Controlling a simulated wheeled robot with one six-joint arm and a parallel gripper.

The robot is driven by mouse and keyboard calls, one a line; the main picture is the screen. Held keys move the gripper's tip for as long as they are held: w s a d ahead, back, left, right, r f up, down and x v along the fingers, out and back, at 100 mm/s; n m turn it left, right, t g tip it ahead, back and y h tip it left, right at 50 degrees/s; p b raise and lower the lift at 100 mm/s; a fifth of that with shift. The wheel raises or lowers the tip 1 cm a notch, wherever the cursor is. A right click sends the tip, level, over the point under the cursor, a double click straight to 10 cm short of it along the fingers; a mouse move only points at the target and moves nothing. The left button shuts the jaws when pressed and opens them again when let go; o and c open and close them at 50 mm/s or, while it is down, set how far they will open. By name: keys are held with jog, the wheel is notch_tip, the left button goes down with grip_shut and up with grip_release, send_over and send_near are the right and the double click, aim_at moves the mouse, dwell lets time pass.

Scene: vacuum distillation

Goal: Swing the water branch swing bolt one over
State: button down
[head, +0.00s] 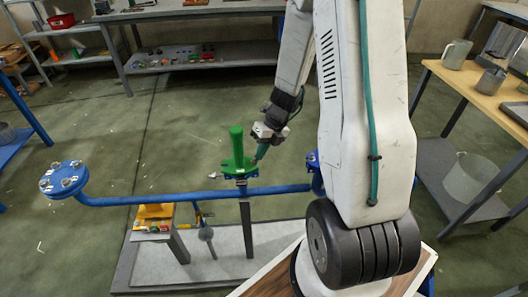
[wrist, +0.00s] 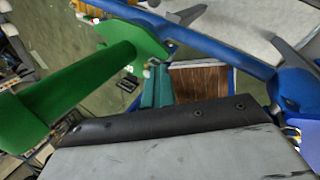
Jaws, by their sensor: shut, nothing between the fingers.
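A green upright branch pipe (head: 237,142) with a green flange (head: 238,167) stands on the long blue pipe (head: 150,199). A small silver bolt-like piece (head: 187,176) sticks out to the left of the flange; I cannot tell whether it is swing bolt one. My gripper (head: 262,152), with teal fingers, is shut and empty, close to the right side of the green flange. Contact cannot be told.
A blue end flange (head: 63,180) with several bolts is at left. Another blue flange (head: 313,160) is partly hidden by my arm. A small stand (head: 154,220) holds yellow and orange items. A wooden-topped table (head: 470,85) stands at right, shelves behind. Open floor lies behind the pipe.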

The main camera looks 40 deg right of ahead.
jog(key=shift+w+a+r, duration=0.15)
jog(key=shift+a, duration=0.05)
jog(key=s+d+r, duration=0.1)
jog(key=d+r, duration=0.6)
jog(key=r, duration=0.2)
jog(key=shift+s+d+r, duration=0.15)
jog(key=shift+r, duration=0.05)
